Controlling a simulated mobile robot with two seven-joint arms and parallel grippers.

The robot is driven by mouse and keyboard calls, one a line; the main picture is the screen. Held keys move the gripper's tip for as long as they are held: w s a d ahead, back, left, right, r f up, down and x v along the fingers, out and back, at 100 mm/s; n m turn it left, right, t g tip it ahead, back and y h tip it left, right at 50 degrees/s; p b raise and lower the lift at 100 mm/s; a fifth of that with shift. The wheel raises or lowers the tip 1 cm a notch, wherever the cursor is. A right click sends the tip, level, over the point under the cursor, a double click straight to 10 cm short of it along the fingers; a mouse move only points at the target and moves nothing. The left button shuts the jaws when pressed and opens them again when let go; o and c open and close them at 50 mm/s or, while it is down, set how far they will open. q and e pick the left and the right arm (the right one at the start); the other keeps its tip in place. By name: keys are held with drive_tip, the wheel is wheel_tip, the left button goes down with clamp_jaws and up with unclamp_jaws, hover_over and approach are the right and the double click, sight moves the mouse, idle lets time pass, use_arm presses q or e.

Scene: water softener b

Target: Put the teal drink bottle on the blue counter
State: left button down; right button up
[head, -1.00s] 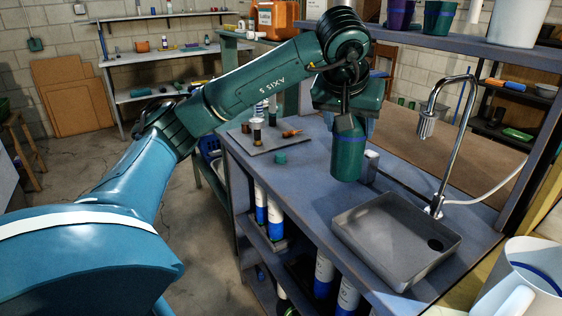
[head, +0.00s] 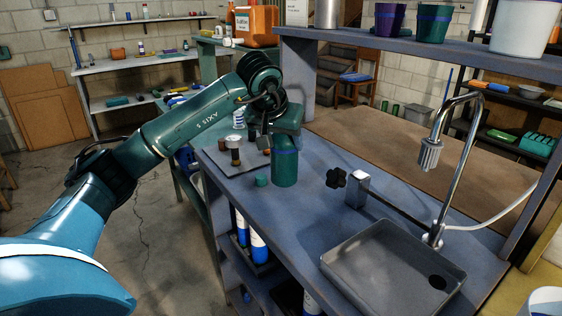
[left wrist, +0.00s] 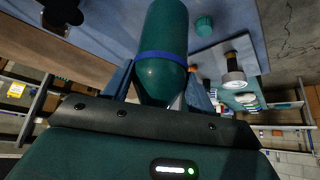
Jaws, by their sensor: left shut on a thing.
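The teal drink bottle (head: 285,168) with a blue band is upright over the blue counter (head: 315,225), between the small teal cap (head: 261,181) and the black knob. My left gripper (head: 287,142) is shut on its upper part. In the left wrist view the bottle (left wrist: 165,38) sits between the two fingers of my left gripper (left wrist: 163,92). Its base looks at or close to the counter top; I cannot tell whether it touches. My right gripper is not in view.
A grey sink tray (head: 375,262) and a curved tap (head: 445,150) are at the right. A black knob on a metal block (head: 356,189) stands near the bottle. A grey board (head: 232,158) with small jars lies behind left. A shelf (head: 420,55) with pots runs above.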

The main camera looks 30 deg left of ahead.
sight(282, 154)
use_arm(q)
drive_tip(key=shift+f, duration=2.05)
drive_tip(key=shift+f, duration=0.2)
drive_tip(key=shift+c, duration=2.4)
unclamp_jaws()
drive_tip(key=shift+r, duration=0.25)
drive_tip(key=v, duration=1.1)
drive_tip(key=shift+s+r, duration=0.25)
drive_tip(key=shift+r, duration=0.05)
drive_tip(key=shift+d, duration=0.1)
